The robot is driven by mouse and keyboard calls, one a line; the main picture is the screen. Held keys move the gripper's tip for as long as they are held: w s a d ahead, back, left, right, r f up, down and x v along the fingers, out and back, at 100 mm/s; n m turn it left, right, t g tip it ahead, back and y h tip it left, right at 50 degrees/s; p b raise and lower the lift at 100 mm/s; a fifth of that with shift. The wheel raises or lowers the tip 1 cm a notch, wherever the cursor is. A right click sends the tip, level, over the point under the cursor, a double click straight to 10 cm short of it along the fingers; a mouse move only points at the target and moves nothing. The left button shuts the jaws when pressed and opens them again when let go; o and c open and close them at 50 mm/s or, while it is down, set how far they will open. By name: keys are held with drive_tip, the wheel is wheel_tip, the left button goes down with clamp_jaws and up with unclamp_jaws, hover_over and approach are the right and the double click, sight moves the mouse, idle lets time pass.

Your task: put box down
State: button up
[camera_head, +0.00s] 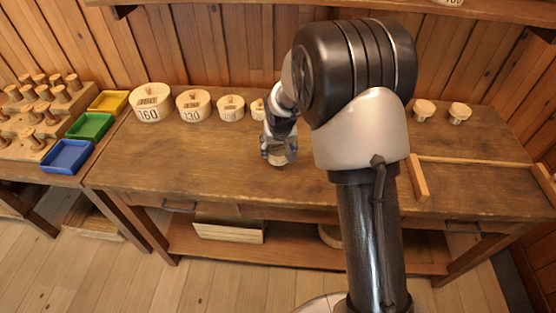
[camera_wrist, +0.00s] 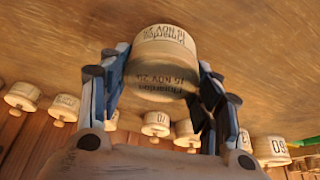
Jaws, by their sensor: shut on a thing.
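My gripper (camera_head: 277,150) is over the middle of the workbench, pointing down. In the wrist view, my gripper (camera_wrist: 165,68) has its fingers on both sides of a pale round wooden box (camera_wrist: 160,78) with dark writing. A second pale round tier (camera_wrist: 165,40) with similar writing adjoins it towards the bench top. I cannot tell whether these are two stacked boxes or one box in two parts. In the head view the box (camera_head: 277,160) shows small between the fingertips, close to the bench top (camera_head: 230,170). Whether it touches the bench is unclear.
Numbered round boxes, including 160 (camera_head: 152,114), 130 (camera_head: 193,115) and a smaller one (camera_head: 231,115), line the back left. A wooden strip (camera_head: 417,178) lies right of my arm. Bench left of the gripper is clear.

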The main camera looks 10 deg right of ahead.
sight(278, 158)
drive_tip(key=shift+f+b, duration=0.7)
drive_tip(key=shift+f, duration=1.45)
drive_tip(key=shift+f, duration=0.25)
drive_tip(key=o, duration=1)
drive_tip(key=shift+r, duration=0.1)
drive_tip(key=shift+r, duration=0.1)
